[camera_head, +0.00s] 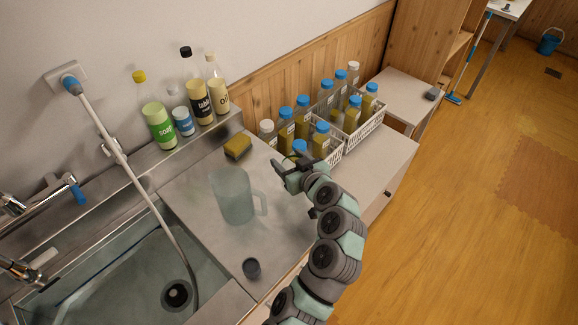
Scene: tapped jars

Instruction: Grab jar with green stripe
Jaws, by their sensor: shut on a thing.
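Several clear jars with blue or white lids and yellowish contents stand in two white crates (362,133) on the counter. My gripper (291,164) is at the near left corner of the crates. It is shut on a blue-lidded jar (299,146), whose lid shows just behind the fingers. My gripper and wrist hide most of this jar's body. I cannot make out a green stripe on it or on the other jars at this size. A blue-lidded jar (320,140) stands close to its right, and another jar (285,125) stands behind it.
A clear pitcher (232,196), a sponge (238,147) and a small dark cup (252,268) are on the metal counter left of my arm. Bottles (158,125) stand on the ledge along the wall. The sink (120,280) is at lower left. The counter right of my wrist (375,178) is clear.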

